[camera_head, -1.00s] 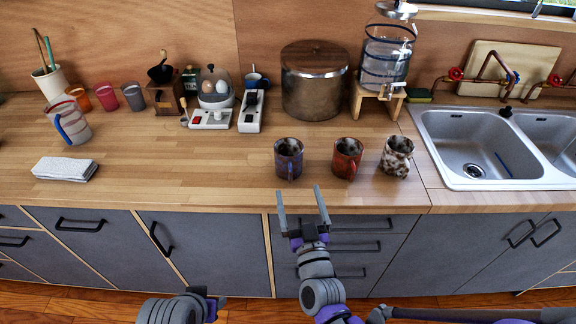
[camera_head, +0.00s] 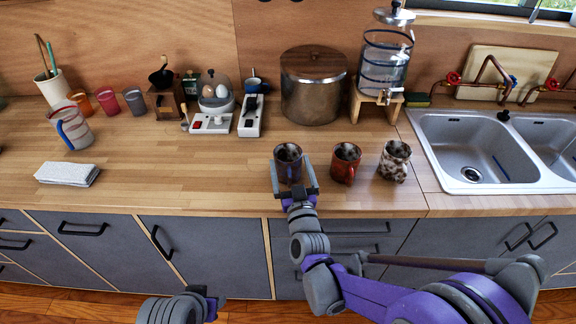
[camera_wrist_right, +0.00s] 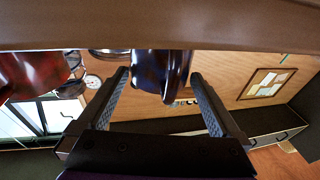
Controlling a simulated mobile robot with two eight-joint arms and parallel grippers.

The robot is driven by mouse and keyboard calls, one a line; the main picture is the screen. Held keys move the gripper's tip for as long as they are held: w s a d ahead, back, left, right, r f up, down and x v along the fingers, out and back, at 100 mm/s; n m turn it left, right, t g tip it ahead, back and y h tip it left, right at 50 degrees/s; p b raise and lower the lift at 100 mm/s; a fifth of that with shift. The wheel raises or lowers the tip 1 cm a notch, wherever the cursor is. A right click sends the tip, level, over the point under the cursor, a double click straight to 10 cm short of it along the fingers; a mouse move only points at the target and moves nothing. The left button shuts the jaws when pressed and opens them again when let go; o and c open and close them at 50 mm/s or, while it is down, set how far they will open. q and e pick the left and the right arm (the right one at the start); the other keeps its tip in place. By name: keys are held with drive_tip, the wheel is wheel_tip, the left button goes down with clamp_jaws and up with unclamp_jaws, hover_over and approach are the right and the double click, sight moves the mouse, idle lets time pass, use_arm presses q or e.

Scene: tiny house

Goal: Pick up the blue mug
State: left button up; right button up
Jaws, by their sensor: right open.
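The blue mug (camera_head: 289,155) stands upright on the wooden counter near its front edge, at the left end of a row of mugs. My right gripper (camera_head: 291,165) is open, with one finger on each side of the blue mug. In the right wrist view the mug (camera_wrist_right: 160,68) shows upside down between the two fingers (camera_wrist_right: 160,82), with a gap on both sides. My left gripper (camera_head: 210,304) is low in front of the cabinets, and its jaws cannot be made out.
A red-brown mug (camera_head: 346,160) stands just right of the blue one, then a mottled white-brown mug (camera_head: 394,160). A large metal pot (camera_head: 313,95) and a water dispenser (camera_head: 386,62) are behind. The sink (camera_head: 470,150) is at the right.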

drive_tip(key=c, duration=1.3)
